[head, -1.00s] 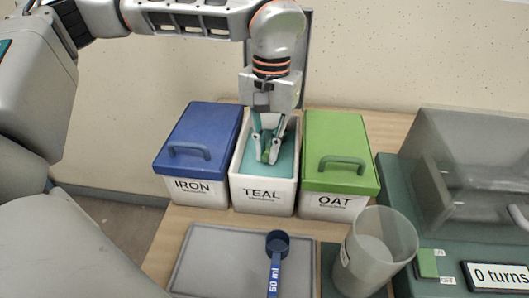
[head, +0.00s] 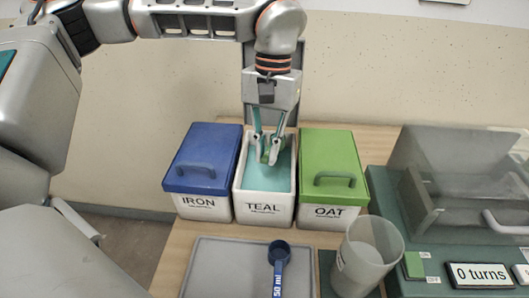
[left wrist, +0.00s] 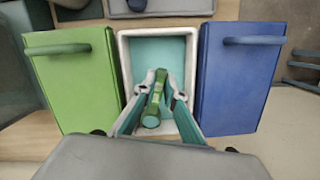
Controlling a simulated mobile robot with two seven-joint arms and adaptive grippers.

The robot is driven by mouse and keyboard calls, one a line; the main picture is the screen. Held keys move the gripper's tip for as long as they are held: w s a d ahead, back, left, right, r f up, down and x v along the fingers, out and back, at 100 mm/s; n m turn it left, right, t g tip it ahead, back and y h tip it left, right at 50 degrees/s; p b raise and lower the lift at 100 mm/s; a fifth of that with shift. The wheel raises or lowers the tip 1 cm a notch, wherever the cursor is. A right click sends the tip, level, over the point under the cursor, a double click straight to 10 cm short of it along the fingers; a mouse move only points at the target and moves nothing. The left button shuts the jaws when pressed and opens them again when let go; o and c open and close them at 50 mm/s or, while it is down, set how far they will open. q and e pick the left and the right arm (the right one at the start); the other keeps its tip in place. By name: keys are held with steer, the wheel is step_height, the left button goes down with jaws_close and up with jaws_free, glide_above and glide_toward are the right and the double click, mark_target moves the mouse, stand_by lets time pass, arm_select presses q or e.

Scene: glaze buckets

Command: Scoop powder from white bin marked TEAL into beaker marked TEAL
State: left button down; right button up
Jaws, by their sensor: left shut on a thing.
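The white bin marked TEAL (head: 265,205) stands open between two lidded bins, with teal powder (head: 258,180) inside. My left gripper (head: 268,158) is over the bin, fingers pointing down, shut on a green tool that looks like a scoop (left wrist: 154,108). In the left wrist view the tool shows between the fingertips, its round end towards me; whether it holds powder I cannot tell. A clear beaker (head: 367,262) stands at the front right; its marking is not readable. My right gripper is not in view.
The IRON bin (head: 203,172) has a blue lid, the OAT bin (head: 333,165) a green one. A blue 50 ml scoop (head: 279,262) lies on a grey tray (head: 220,262). A device with a "0 turns" display (head: 481,275) stands at the right.

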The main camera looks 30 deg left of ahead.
arm_select(q)
steer(key=shift+s+d+r+p, duration=0.15)
steer(key=shift+r+p, duration=0.25)
steer(key=shift+r, duration=0.25)
steer(key=shift+s+r+p, duration=0.1)
steer(key=shift+r+p, duration=0.25)
steer(key=shift+r, duration=0.25)
steer(key=shift+s+d+r+t+p, duration=0.3)
steer(key=shift+s+r+p, duration=0.2)
steer(key=shift+s+p, duration=0.15)
steer(key=shift+s+r, duration=0.1)
steer(key=shift+s, duration=0.05)
steer(key=s+r+p, duration=0.1)
steer(key=s+d+r+t+p, duration=0.1)
steer(key=s, duration=0.1)
steer(key=shift+d+r+t+p, duration=0.1)
steer(key=shift+d+t+p, duration=0.1)
steer(key=shift+t+p, duration=0.15)
